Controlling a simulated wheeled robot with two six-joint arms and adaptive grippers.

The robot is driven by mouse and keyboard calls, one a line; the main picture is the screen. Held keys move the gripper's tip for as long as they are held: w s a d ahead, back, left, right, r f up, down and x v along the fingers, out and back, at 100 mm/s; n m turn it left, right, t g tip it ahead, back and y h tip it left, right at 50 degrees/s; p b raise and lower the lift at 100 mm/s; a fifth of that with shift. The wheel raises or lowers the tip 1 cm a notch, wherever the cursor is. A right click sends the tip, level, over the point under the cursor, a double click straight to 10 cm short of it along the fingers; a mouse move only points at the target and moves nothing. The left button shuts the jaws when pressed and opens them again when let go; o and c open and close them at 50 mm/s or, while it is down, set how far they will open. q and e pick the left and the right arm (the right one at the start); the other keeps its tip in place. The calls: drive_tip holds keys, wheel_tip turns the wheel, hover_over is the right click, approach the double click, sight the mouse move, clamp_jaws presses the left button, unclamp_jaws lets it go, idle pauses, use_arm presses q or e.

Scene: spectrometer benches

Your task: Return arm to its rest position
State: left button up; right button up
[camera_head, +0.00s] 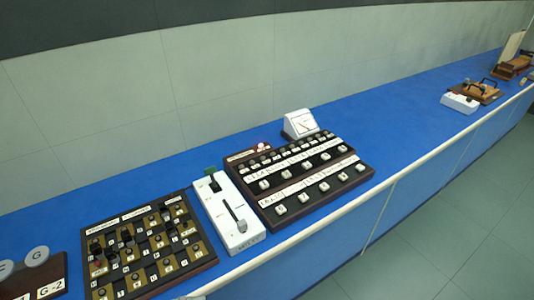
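Neither of my grippers shows in the head view, and no arm can be made out for certain. A white lever box (232,214) stands on the blue bench (400,120), with a dark lever on its face and a green piece at its far end. To its right is a dark sloped button panel (318,196) with rows of pale buttons and labels. To its left is a dark board with knobs and brass squares (148,246).
A white meter (299,124) stands behind the button panel. A "G-2" board (36,275) is at the lower left. A white box (459,103) and wooden devices (476,91) stand far right. Bare bench lies between. A pale rail (385,190) edges the bench; the floor (455,225) is clear.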

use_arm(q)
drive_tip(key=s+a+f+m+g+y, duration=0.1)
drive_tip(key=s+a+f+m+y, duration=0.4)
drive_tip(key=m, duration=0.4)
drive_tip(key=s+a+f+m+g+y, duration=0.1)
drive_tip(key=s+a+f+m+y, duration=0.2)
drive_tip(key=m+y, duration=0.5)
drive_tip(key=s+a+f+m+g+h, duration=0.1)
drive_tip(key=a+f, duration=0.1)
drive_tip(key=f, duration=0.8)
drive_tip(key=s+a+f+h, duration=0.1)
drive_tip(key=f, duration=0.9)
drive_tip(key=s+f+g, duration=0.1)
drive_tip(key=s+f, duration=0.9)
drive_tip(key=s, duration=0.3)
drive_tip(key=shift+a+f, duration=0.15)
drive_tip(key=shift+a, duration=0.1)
